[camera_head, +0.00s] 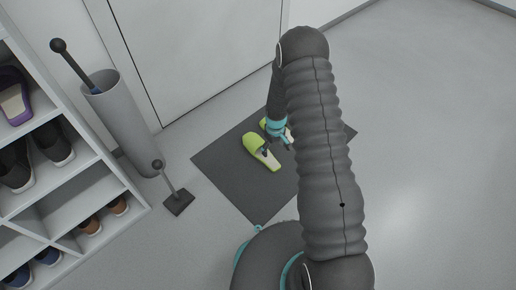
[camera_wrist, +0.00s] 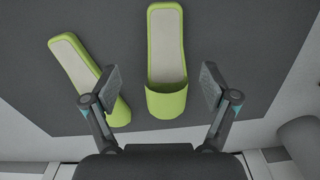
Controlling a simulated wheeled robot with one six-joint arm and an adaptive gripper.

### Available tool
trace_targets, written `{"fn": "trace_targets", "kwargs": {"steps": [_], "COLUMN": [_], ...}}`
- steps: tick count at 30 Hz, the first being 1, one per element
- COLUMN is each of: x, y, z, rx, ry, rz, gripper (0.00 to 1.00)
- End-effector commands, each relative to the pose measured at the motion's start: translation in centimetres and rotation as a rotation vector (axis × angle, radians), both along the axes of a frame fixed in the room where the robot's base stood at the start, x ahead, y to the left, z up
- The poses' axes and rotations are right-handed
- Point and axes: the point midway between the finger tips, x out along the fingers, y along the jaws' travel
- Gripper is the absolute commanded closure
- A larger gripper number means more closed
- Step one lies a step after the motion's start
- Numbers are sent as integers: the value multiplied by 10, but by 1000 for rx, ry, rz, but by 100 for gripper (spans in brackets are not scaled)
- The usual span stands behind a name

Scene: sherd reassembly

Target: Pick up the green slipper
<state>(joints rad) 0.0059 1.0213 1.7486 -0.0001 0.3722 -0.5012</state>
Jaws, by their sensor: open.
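Two green slippers with pale insoles lie on a dark mat (camera_head: 231,187). In the head view one slipper (camera_head: 261,152) shows clearly, and the other (camera_head: 265,124) is mostly hidden behind my gripper. In the wrist view one slipper (camera_wrist: 166,60) lies upright in the picture with its toe band between my fingertips. The other slipper (camera_wrist: 80,70) lies tilted to the left, partly behind my left finger. My gripper (camera_wrist: 160,88) is open and empty above the mat; it also shows in the head view (camera_head: 277,147). I cannot tell its exact height.
A shoe rack (camera_head: 75,195) with several shoes stands at the left. A grey cylindrical holder (camera_head: 125,125) and a small stand (camera_head: 178,201) are between rack and mat. A white door (camera_head: 190,45) is behind. The floor at the right (camera_head: 440,150) is clear.

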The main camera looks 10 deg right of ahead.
Motion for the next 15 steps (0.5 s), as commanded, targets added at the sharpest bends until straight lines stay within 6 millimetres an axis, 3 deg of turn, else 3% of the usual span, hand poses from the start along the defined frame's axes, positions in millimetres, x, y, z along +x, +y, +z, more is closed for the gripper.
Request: {"fn": "trace_targets", "kwargs": {"steps": [6, 15], "x": [0, 0], "y": [1, 3], "z": [-32, -47], "rx": [0, 0], "ry": [0, 0], "rz": [0, 0], "gripper": [15, 15]}}
